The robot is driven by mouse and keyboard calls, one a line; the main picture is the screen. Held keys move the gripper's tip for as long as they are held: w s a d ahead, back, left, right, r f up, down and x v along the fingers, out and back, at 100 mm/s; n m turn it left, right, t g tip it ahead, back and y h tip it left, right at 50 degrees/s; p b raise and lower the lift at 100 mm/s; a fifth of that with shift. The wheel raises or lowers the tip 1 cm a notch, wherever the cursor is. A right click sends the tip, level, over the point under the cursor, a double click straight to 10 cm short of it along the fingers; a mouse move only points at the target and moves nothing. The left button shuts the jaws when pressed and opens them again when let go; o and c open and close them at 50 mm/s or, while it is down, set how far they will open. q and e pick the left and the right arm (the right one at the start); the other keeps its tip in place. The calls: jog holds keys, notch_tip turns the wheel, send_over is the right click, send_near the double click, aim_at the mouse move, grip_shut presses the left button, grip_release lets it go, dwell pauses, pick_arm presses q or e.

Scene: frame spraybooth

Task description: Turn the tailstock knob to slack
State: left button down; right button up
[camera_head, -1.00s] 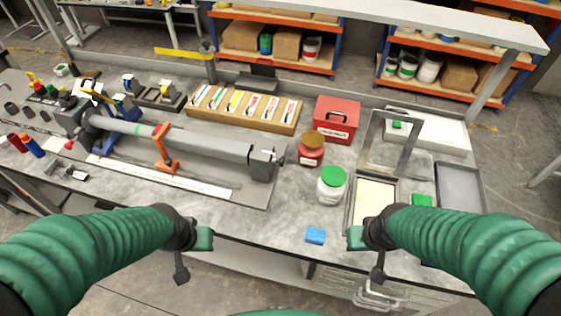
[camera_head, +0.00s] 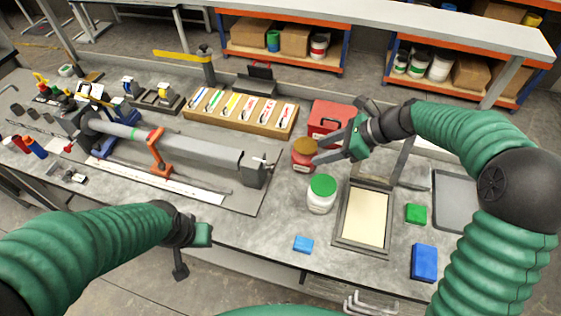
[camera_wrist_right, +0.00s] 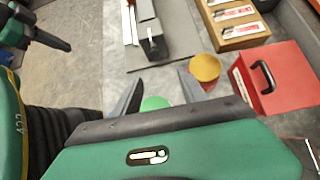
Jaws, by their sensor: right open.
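The tailstock (camera_head: 256,174) is the grey block at the right end of the long grey frame fixture on the bench. A small knob or lever (camera_head: 262,161) shows on its top, but its setting is too small to tell. The tailstock also shows in the right wrist view (camera_wrist_right: 153,46), beyond my fingers. My right gripper (camera_head: 319,151) is open, its fingers pointing left over the red jar, right of the tailstock and apart from it. In its wrist view the gap (camera_wrist_right: 160,76) holds nothing. My left gripper (camera_head: 184,260) hangs at the bench's front edge; its jaws are unclear.
The red jar with a brown lid (camera_head: 304,154) and the white jar with a green lid (camera_head: 321,194) stand right of the tailstock. A red box (camera_head: 329,115) and a wooden card rack (camera_head: 240,116) are behind. A framed screen (camera_head: 364,216) lies at front right.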

send_near(274, 167)
jog(key=x, duration=0.8)
jog(key=shift+w+p, duration=0.15)
jog(key=shift+p, duration=0.25)
jog(key=shift+w+d+f, duration=0.1)
jog(key=shift+d+f, duration=0.05)
jog(key=shift+f, duration=0.6)
jog(key=shift+a, duration=0.45)
jog(key=shift+c, duration=0.7)
jog(key=shift+a, duration=0.35)
jog(key=c, duration=0.5)
jog(key=shift+c, duration=1)
jog(key=shift+d, duration=0.1)
jog(key=shift+c, duration=1.2)
pick_arm(q)
jog(key=shift+s+a+r, duration=0.15)
jog(key=shift+a+r, duration=0.05)
jog(key=shift+a, duration=0.25)
jog(key=shift+s+a+r, duration=0.1)
jog(key=shift+a+r, duration=0.05)
jog(key=shift+a, duration=0.3)
pick_arm(e)
jog(key=shift+w+d+f, duration=0.1)
jog(key=shift+w+d, duration=0.05)
jog(key=shift+d, duration=0.1)
grip_shut()
